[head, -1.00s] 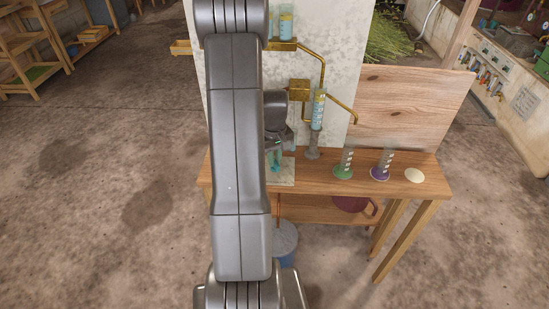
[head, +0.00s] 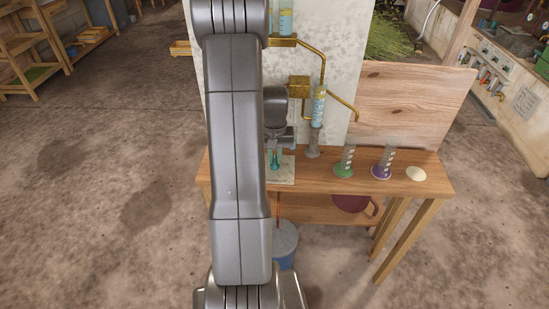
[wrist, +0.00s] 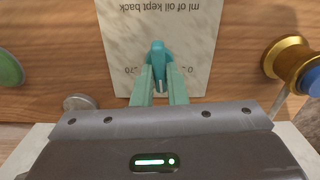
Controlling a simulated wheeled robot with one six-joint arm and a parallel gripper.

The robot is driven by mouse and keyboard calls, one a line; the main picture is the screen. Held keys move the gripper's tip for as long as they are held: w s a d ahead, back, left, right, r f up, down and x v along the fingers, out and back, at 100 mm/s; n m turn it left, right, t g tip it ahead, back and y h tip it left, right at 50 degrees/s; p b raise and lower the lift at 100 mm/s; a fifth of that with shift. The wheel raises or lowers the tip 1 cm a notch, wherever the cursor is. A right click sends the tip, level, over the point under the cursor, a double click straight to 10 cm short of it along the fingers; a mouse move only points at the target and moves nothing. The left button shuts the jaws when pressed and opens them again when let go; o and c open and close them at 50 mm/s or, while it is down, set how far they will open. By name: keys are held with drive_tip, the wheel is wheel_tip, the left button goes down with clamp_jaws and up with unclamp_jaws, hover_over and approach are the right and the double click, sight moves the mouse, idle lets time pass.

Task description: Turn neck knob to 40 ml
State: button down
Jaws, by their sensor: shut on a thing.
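The neck knob (wrist: 157,56) is teal and shows in the wrist view, over a pale dial plate (wrist: 200,28). The plate's print is upside down in that view and reads "ml of oil kept back". A few scale figures show near the knob, but the 40 mark is not readable, so I cannot tell the setting. My gripper (wrist: 161,76) has its pale teal fingers on either side of the knob and is shut on it. In the head view the plate (head: 287,179) lies on the wooden bench, and my arm partly hides it.
A glass vessel (head: 318,108) with brass pipes stands behind the plate. A green-based cylinder (head: 344,170), a purple-based cylinder (head: 381,171) and a cream disc (head: 415,174) are on the bench to the right. A blue bucket (head: 284,245) is below the bench.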

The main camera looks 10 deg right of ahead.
sight(275, 159)
drive_tip(key=shift+m+b, duration=0.3)
drive_tip(key=shift+m, duration=0.9)
drive_tip(key=c, duration=1.5)
unclamp_jaws()
drive_tip(key=shift+o, duration=0.2)
wheel_tip(275, 159, up, 14)
drive_tip(key=shift+f, duration=0.15)
wheel_tip(275, 159, down, 14)
drive_tip(key=shift+r, duration=0.15)
